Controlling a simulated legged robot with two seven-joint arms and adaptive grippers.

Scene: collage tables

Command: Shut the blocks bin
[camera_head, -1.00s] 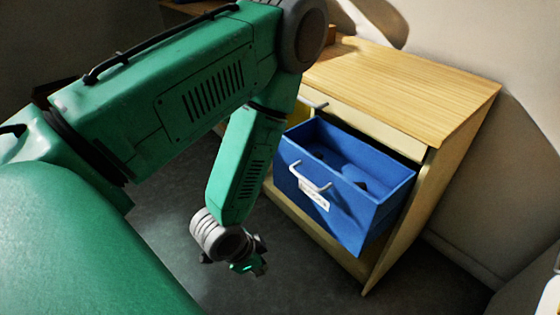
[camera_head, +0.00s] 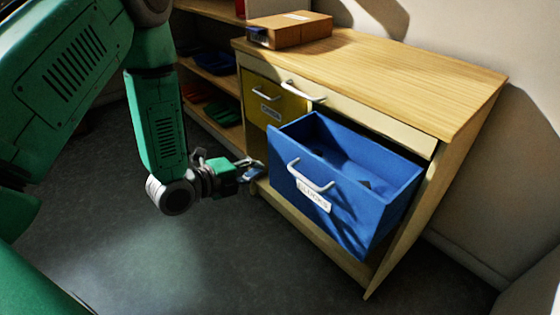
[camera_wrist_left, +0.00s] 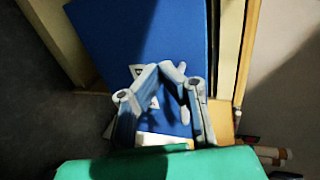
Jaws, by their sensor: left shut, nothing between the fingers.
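The blocks bin (camera_head: 340,200) is a blue drawer with a pale handle (camera_head: 310,176) and a white label (camera_head: 314,197). It stands pulled out of the wooden cabinet in the head view. Some blue shapes show inside it. My left gripper (camera_head: 256,172) is shut and empty, just left of the bin's front face; whether it touches cannot be told. In the left wrist view the shut fingers (camera_wrist_left: 167,72) lie in front of the bin's blue face (camera_wrist_left: 140,35) and partly hide its label. My right gripper is not in view.
A yellow bin (camera_head: 270,106) sits flush in the cabinet (camera_head: 400,72), left of the blue one. A brown box (camera_head: 290,32) rests on the cabinet top. Shelves with trays (camera_head: 216,63) stand at the left. The grey floor (camera_head: 190,260) in front is clear.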

